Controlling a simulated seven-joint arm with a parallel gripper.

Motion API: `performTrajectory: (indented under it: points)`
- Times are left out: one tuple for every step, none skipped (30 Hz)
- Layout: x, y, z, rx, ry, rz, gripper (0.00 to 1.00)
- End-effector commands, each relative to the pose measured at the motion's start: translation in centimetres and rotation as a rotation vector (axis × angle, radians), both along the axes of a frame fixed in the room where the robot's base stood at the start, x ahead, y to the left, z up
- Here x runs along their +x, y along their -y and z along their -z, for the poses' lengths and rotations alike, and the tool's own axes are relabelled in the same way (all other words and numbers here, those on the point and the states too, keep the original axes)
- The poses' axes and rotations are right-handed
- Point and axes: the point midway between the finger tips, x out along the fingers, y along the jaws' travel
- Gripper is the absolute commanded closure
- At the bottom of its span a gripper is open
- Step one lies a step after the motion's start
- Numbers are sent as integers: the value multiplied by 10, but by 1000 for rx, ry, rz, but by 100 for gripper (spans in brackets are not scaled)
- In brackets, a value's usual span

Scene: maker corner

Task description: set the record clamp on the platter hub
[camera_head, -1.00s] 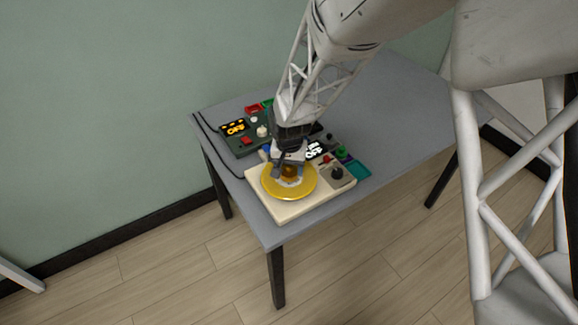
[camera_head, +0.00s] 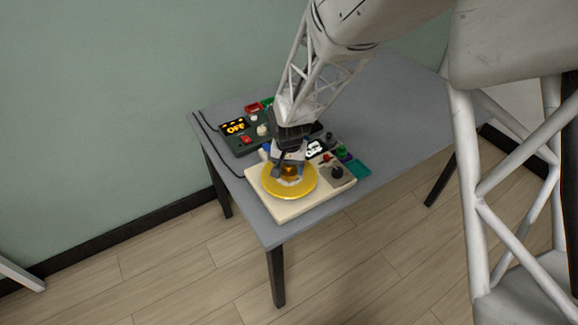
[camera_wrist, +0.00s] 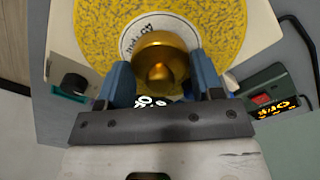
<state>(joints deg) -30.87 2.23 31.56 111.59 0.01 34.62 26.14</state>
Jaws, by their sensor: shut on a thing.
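The record clamp (camera_wrist: 158,62) is a gold-brown round piece at the middle of the yellow platter. In the head view the clamp (camera_head: 289,170) is partly hidden by my gripper (camera_head: 288,168). In the wrist view the two blue fingers of my gripper (camera_wrist: 163,82) stand on either side of the clamp, shut on it. The yellow speckled platter (camera_wrist: 100,30) has a white centre label; in the head view the platter (camera_head: 302,189) lies on the cream turntable base (camera_head: 288,213). The hub is hidden under the clamp, so I cannot tell whether the clamp touches it.
A dark green box with an orange OFF display (camera_head: 235,126) stands behind the turntable. A black knob (camera_head: 337,172) is at the base's right. Small red, green and teal items (camera_head: 358,168) lie nearby. The grey table (camera_head: 385,115) is clear to the right.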

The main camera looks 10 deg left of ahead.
Motion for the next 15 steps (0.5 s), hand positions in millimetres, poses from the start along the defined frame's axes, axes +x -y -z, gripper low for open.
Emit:
performTrajectory:
  points:
    - [0, 0, 0, 0, 0, 0, 70]
    - [0, 0, 0, 0, 0, 0, 70]
    - [0, 0, 0, 0, 0, 0, 70]
    - [0, 0, 0, 0, 0, 0, 70]
    - [0, 0, 0, 0, 0, 0, 70]
    - [0, 0, 0, 0, 0, 0, 38]
    - [0, 0, 0, 0, 0, 0, 34]
    - [0, 0, 0, 0, 0, 0, 29]
    - [0, 0, 0, 0, 0, 0, 23]
    - [0, 0, 0, 0, 0, 0, 18]
    - [0, 0, 0, 0, 0, 0, 14]
    - [0, 0, 0, 0, 0, 0, 10]
    - [0, 0, 0, 0, 0, 0, 10]
    - [0, 0, 0, 0, 0, 0, 10]
    - [0, 0, 0, 0, 0, 0, 10]
